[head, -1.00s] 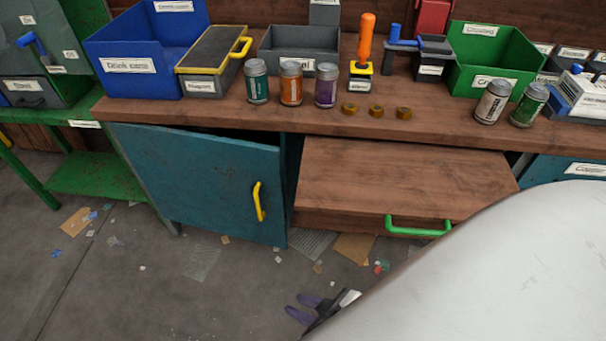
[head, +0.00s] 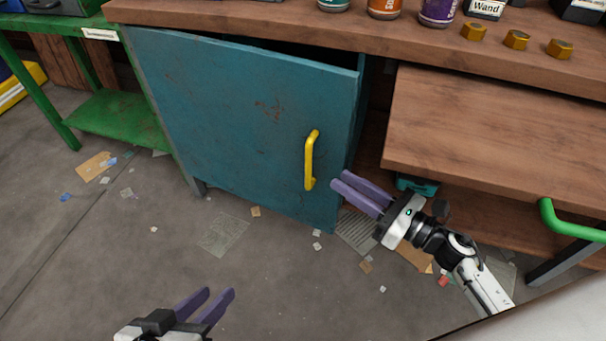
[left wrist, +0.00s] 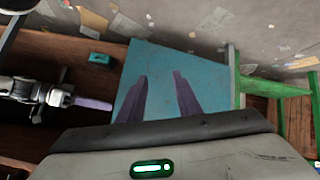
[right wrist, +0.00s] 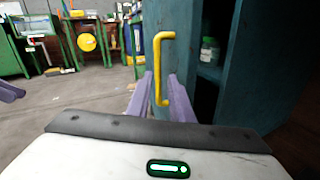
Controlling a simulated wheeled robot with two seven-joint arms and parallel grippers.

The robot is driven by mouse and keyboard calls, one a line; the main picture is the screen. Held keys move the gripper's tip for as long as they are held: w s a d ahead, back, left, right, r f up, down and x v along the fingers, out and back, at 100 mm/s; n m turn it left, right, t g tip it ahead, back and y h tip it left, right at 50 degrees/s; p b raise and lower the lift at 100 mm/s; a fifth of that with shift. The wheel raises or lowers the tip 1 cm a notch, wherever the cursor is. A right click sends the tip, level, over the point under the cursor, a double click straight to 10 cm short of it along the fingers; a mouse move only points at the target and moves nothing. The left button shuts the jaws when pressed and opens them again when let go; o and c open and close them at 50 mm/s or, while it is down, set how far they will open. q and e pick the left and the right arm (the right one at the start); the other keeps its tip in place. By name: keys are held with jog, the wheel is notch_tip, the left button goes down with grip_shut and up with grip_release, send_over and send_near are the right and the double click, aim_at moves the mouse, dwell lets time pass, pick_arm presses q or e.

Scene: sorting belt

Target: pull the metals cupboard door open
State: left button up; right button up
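The teal cupboard door (head: 245,115) stands ajar, with a dark gap along its top and right side. No label reading metals shows on it. Its yellow handle (head: 310,160) is upright near the free edge. My right gripper (head: 341,181) is open, with its purple fingers pointing at the handle from the right, a little apart from it. In the right wrist view the yellow handle (right wrist: 158,60) lines up between the fingertips, its lower end between the fingers. My left gripper (head: 218,291) is open and empty, low in front of the door; the door (left wrist: 160,75) lies beyond its fingers.
A pulled-out wooden drawer (head: 490,130) with a green handle (head: 568,222) is right of the door. The workbench edge (head: 300,38) runs above. A green bench (head: 110,120) stands at the left. Litter lies on the floor. A jar (right wrist: 209,50) stands inside the cupboard.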

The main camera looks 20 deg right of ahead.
jog(key=f+n, duration=0.1)
jog(key=n, duration=0.1)
jog(key=b, duration=0.2)
send_over(308, 185)
jog(key=shift+w+d+f+g+y, duration=0.1)
jog(key=shift+w+f+g+y, duration=0.05)
jog(key=shift+w+g+y, duration=0.2)
grip_shut()
